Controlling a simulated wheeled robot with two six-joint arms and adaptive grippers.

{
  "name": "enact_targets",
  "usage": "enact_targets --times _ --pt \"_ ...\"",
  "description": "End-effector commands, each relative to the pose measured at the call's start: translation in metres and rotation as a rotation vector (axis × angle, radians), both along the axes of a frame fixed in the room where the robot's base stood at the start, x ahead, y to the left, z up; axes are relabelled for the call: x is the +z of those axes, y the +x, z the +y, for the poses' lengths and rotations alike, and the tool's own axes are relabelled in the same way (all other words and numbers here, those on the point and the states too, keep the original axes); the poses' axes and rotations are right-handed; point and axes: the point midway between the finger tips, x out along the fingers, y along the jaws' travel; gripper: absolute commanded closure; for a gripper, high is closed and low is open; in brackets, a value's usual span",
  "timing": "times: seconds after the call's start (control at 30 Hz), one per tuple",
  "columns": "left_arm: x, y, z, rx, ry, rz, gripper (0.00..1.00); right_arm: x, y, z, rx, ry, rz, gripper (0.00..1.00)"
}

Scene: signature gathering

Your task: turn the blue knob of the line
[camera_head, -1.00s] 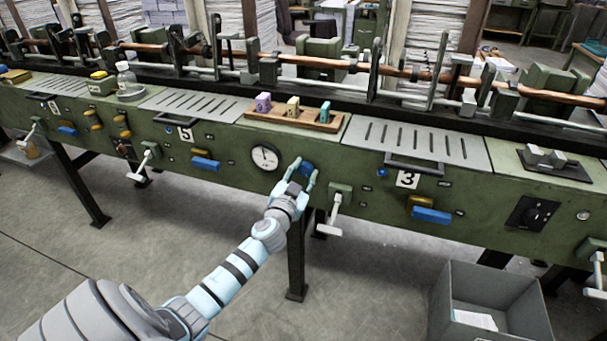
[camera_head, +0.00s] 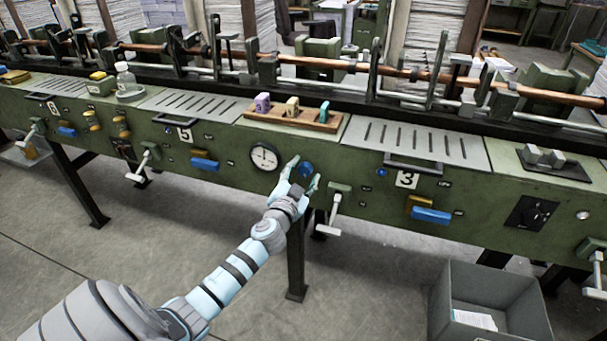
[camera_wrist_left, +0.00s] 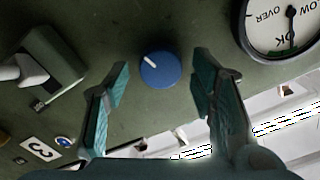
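The round blue knob (camera_head: 306,168) is on the green front panel of the line, to the right of the white dial gauge (camera_head: 264,157). In the left wrist view, the blue knob (camera_wrist_left: 160,71) has a white mark pointing up and left, and the gauge's needle (camera_wrist_left: 291,24) points to OK. My left gripper (camera_head: 306,170) is open, with one finger on each side of the knob. In the left wrist view, gaps show between both fingers and the knob. My right gripper is not in view.
A white-grey lever (camera_head: 333,215) hangs just right of the knob. A blue block handle (camera_head: 205,164) is to the left, and another (camera_head: 431,215) lies right below the number 3 plate (camera_head: 407,180). A grey bin (camera_head: 490,290) stands on the floor at right.

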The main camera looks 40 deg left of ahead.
Motion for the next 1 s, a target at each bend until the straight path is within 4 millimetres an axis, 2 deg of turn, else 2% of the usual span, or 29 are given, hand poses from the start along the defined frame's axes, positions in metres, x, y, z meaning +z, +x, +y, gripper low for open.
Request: enact_targets --times 0.23,0.33,0.47,0.7,0.83,1.0 --pt "0.000 0.000 0.000 0.001 0.000 0.000 0.47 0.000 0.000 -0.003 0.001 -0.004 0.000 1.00" --pt "0.000 -0.007 -0.002 0.000 0.001 0.001 0.47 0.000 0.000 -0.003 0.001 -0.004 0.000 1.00" --pt "0.000 -0.032 -0.011 -0.002 0.003 0.001 0.47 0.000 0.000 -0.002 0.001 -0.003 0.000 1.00" --pt "-0.001 -0.093 -0.033 -0.001 0.000 0.003 0.47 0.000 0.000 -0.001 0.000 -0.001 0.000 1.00" --pt "-0.001 -0.110 -0.039 -0.001 0.000 0.002 0.47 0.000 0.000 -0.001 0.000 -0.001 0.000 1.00" --pt "0.001 -0.113 -0.040 0.000 0.000 -0.001 0.47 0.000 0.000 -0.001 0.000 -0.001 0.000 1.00"
